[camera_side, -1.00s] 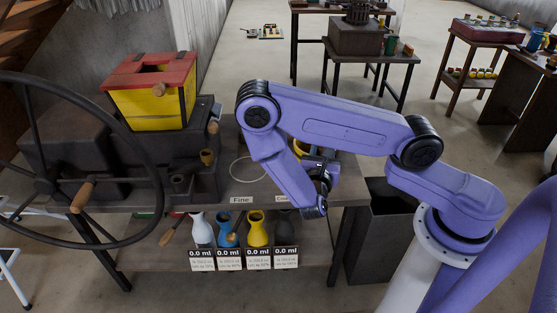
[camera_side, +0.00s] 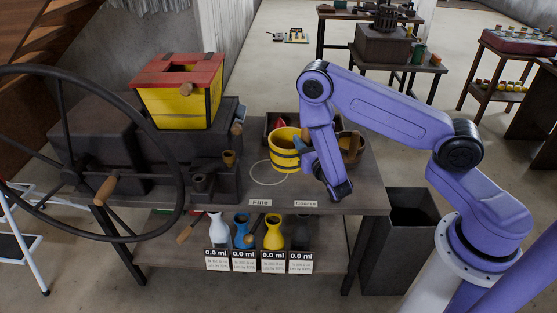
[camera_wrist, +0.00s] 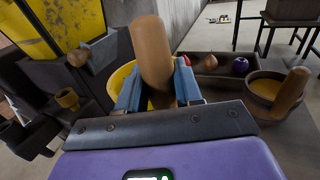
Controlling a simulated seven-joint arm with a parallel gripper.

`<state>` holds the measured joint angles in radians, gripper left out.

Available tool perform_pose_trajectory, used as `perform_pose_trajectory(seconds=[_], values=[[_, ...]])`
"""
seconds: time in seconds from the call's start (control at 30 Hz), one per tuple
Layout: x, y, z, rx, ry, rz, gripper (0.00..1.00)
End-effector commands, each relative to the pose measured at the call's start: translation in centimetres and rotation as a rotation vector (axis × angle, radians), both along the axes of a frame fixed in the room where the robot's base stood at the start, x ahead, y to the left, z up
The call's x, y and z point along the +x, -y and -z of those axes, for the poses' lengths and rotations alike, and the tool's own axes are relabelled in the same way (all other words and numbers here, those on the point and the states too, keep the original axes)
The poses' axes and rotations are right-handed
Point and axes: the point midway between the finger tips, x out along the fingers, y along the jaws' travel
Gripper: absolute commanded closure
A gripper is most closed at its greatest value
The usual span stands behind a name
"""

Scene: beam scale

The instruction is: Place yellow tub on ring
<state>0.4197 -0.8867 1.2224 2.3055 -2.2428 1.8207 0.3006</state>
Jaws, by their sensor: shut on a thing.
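The yellow tub (camera_side: 286,160) with dark bands is at my gripper (camera_side: 306,148) in the side view. In the wrist view, my gripper (camera_wrist: 158,88) is shut on the tub's wooden handle (camera_wrist: 151,50), and part of the yellow tub (camera_wrist: 119,78) shows behind the fingers. The tub looks roughly upright. The pale ring (camera_side: 270,186) is drawn on the table; the tub covers its back right part in the side view. I cannot tell how high the tub is above the table.
A brown tub (camera_side: 353,147) with a yellowish inside stands right of my gripper. Behind is a dark tray (camera_wrist: 222,63) holding an onion and a purple item. The dark machine (camera_side: 215,155) with its yellow hopper stands left. Labels "Fine" and "Coarse" lie at the front edge.

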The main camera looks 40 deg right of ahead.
Motion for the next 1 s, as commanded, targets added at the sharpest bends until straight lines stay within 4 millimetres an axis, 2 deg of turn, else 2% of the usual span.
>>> perform_pose_trajectory(seconds=[0.03, 0.27, 0.5, 0.7, 0.87, 1.0], values=[[1.1, 0.2, 0.3, 0.002, 0.007, 0.003, 1.0], [5.4, 0.5, 2.3, 0.0, 0.007, 0.003, 1.0], [8.2, 0.6, 5.7, -0.002, 0.004, 0.001, 1.0], [9.7, 0.7, 7.5, -0.002, 0.004, 0.001, 1.0], [10.2, 0.7, 8.0, -0.001, 0.003, 0.0, 1.0], [10.4, 0.8, 9.5, -0.002, 0.001, 0.0, 1.0]])
